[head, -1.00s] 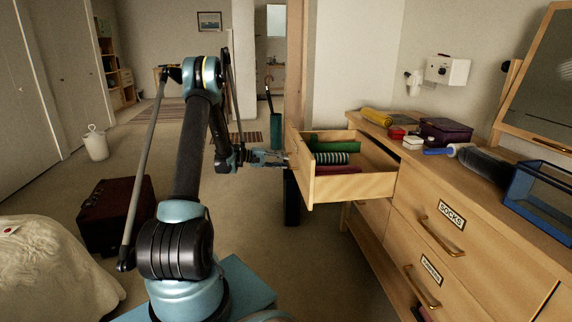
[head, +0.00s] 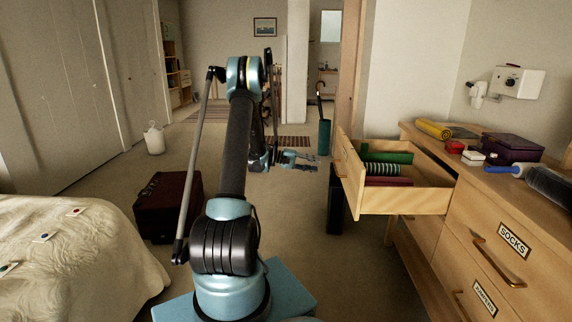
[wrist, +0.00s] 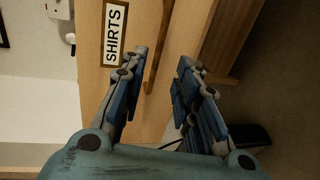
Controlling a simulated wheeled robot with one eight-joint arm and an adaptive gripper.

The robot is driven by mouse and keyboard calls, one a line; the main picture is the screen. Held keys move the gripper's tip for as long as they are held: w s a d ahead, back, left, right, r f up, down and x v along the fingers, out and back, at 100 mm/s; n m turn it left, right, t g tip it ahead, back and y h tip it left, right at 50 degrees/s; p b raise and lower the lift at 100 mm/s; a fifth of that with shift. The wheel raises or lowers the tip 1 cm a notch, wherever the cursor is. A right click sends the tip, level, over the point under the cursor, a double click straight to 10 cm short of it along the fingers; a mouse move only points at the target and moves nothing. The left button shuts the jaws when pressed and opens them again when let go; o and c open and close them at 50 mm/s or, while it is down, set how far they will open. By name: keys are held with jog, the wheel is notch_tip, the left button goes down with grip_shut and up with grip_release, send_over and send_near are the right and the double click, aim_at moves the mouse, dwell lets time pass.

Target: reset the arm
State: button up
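My gripper (head: 304,161) is at the end of my raised arm, to the left of the pulled-out top drawer (head: 408,200) in the head view. A gap shows between its fingertips and the drawer front. In the wrist view my gripper (wrist: 164,58) has its two blue fingers spread apart with nothing held. Beyond them are the drawer front with a SHIRTS label (wrist: 114,33) and its wooden handle (wrist: 158,45). The drawer holds rolled green, striped and dark red cloths.
The dresser (head: 455,232) fills the right side, with several items on top. A bed (head: 75,245) and a dark red suitcase (head: 167,206) are at left. A white bin (head: 154,139) and a teal umbrella stand (head: 324,137) stand farther back.

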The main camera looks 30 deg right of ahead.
jog(key=s+a+r+n+t+y, duration=0.1)
jog(key=a+r+t+y, duration=0.2)
jog(key=a, duration=0.7)
jog(key=s+a+r+n+t, duration=0.1)
jog(key=a+r+n+t, duration=0.1)
jog(key=a+r, duration=0.55)
jog(key=s+a+r+n+t+y, duration=0.1)
jog(key=s+a+r+t+y, duration=0.15)
jog(key=a, duration=0.95)
jog(key=s+a+f+n+t+y, duration=0.1)
jog(key=s+a+f+y, duration=0.1)
jog(key=s+a, duration=0.4)
jog(key=s+a+f+n+t+y, duration=0.1)
jog(key=s+a+f+y, duration=0.2)
jog(key=s+a, duration=0.4)
jog(key=s+a+f+n+t+y, duration=0.1)
jog(key=s+a+f, duration=0.3)
jog(key=a, duration=1.2)
jog(key=s+y, duration=0.1)
jog(key=s, duration=0.2)
jog(key=shift+s+a+t, duration=0.15)
jog(key=shift+a+t, duration=0.15)
jog(key=shift+t, duration=0.05)
